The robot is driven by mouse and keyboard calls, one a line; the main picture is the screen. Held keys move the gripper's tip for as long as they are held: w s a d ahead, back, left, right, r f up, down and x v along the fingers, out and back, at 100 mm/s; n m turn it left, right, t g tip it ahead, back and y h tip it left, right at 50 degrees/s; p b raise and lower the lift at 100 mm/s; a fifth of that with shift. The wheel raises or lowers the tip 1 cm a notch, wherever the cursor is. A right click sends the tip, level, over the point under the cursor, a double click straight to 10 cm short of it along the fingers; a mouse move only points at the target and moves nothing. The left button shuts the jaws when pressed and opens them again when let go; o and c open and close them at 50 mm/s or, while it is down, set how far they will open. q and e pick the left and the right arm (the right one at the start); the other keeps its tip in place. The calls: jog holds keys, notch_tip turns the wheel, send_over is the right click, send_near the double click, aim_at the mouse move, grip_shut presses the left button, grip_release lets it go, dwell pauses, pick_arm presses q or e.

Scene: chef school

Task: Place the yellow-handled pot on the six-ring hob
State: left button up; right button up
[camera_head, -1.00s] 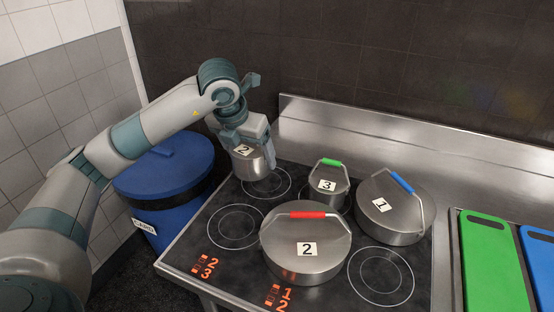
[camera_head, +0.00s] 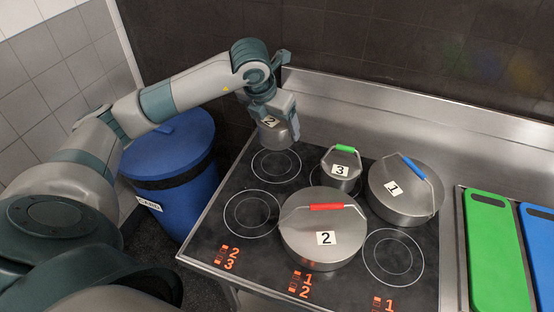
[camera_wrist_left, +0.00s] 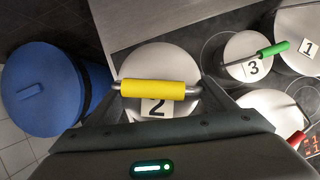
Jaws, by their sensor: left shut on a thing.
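The yellow-handled pot is a small steel lidded pot labelled 2 (camera_head: 276,134), hanging under my left gripper (camera_head: 270,110) in the head view. My left gripper is shut on its yellow handle (camera_wrist_left: 158,89), which shows in the wrist view; the gripper hides the handle in the head view. The pot appears upright and raised, at the rear-left corner of the six-ring hob (camera_head: 208,228). The rear-left ring (camera_head: 276,166) shows bare just in front of it. Its exact height is hard to tell. My right gripper is not in view.
A green-handled pot 3 (camera_head: 343,175), blue-handled pot 1 (camera_head: 400,207) and red-handled pot 2 (camera_head: 322,255) occupy other parts of the hob. The front-left ring (camera_head: 251,214) and front-right ring (camera_head: 393,258) are bare. A blue bin (camera_head: 180,205) stands left; a steel wall (camera_head: 345,105) runs behind.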

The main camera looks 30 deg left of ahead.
pick_arm(q)
notch_tip(320, 180, down, 5)
jog(key=shift+f+p, duration=0.1)
jog(key=shift+p, duration=1)
jog(key=shift+f, duration=0.45)
jog(key=shift+a+f+p, duration=0.1)
jog(key=shift+f+p, duration=0.75)
jog(key=shift+f, duration=0.95)
jog(key=shift+f+b, duration=0.25)
jog(key=shift+b, duration=0.05)
jog(key=o, duration=1.3)
jog(key=shift+r, duration=0.1)
